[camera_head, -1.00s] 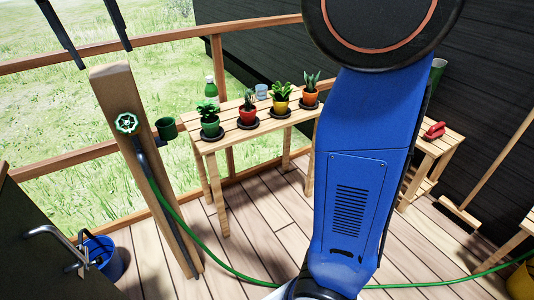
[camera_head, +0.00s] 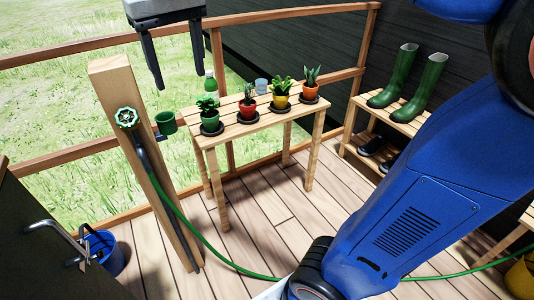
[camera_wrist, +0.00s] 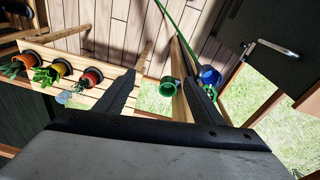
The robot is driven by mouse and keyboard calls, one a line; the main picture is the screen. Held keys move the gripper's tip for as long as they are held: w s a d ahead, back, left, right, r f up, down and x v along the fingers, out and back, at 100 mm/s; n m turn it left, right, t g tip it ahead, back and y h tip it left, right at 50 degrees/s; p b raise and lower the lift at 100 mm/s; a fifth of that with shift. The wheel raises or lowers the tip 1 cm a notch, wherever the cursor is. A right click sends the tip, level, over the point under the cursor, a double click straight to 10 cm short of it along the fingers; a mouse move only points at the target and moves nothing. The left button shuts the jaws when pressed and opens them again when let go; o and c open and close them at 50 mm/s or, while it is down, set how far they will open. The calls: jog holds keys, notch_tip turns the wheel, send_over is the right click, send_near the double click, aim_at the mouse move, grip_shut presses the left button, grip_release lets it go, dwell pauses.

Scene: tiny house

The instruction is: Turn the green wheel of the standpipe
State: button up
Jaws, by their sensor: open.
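The green wheel (camera_head: 127,118) is a round spoked handle on the front of the wooden standpipe post (camera_head: 150,160), at the left of the head view. A dark pipe and a green hose (camera_head: 205,240) run down below it. My gripper (camera_head: 185,72) is open and empty, above and to the right of the wheel in the picture, with its fingers pointing down. In the wrist view my gripper (camera_wrist: 160,85) has its fingers spread.
A green cup (camera_head: 166,123) is beside the post. A slatted table (camera_head: 240,128) carries several potted plants, a green bottle (camera_head: 210,87) and a glass. A blue bucket (camera_head: 105,252) stands at lower left. Green boots (camera_head: 420,85) stand on a rack at right. Wooden railings run behind.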

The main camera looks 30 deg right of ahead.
jog(key=s+d+f+t, duration=0.1)
jog(key=s+d+f, duration=0.5)
jog(key=f, duration=0.3)
jog(key=s+d+f+m+t, duration=0.1)
jog(key=s+d+f, duration=0.5)
jog(key=f, duration=0.4)
jog(key=shift+s+d+f+t, duration=0.3)
jog(key=shift+s+d, duration=0.1)
jog(key=shift+s, duration=0.3)
